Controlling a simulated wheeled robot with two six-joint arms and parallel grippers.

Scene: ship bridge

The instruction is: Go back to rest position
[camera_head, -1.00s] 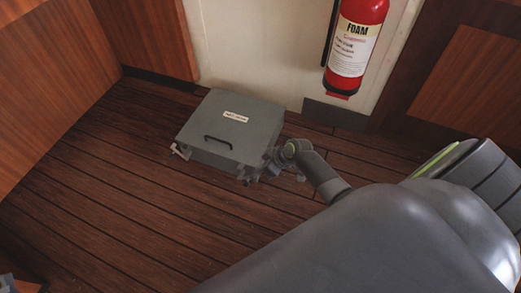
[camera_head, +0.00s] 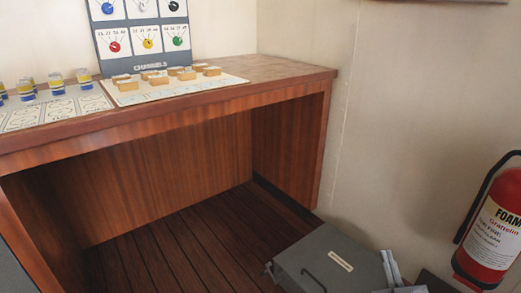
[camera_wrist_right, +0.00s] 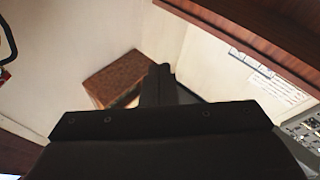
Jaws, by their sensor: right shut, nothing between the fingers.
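My right gripper (camera_head: 392,270) shows at the bottom edge of the head view, at the right side of a grey case in the picture. Its fingers are shut with nothing between them. Most of my right arm is out of this view. In the right wrist view the dark gripper body fills the lower middle, and my right gripper (camera_wrist_right: 160,78) points up the picture. I cannot tell whether it touches the case. My left gripper is not in view.
The grey case (camera_head: 335,262) with a handle lies on the floor beside the wooden desk (camera_head: 200,105). A red fire extinguisher (camera_head: 490,235) hangs on the right wall. On the desk are a channels panel (camera_head: 142,35), wooden blocks (camera_head: 183,73) and blue-yellow pieces (camera_head: 57,82).

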